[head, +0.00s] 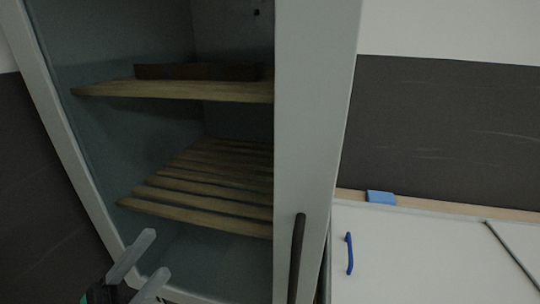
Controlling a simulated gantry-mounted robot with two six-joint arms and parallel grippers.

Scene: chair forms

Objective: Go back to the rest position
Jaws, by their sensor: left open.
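My left gripper (148,262) shows at the lower left of the head view, in front of the bottom of an open grey cabinet (75,170). Its two pale grey fingers are spread apart, and I see nothing between them. The fingers point up and to the right. My right gripper is not in this view.
The cabinet holds slatted wooden shelves (190,190), with a dark brown flat object (195,72) on the upper one. Its light door (312,120) has a dark handle (297,258). At right, a white surface (430,260) has a blue handle (349,253); a blue block (381,197) lies behind.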

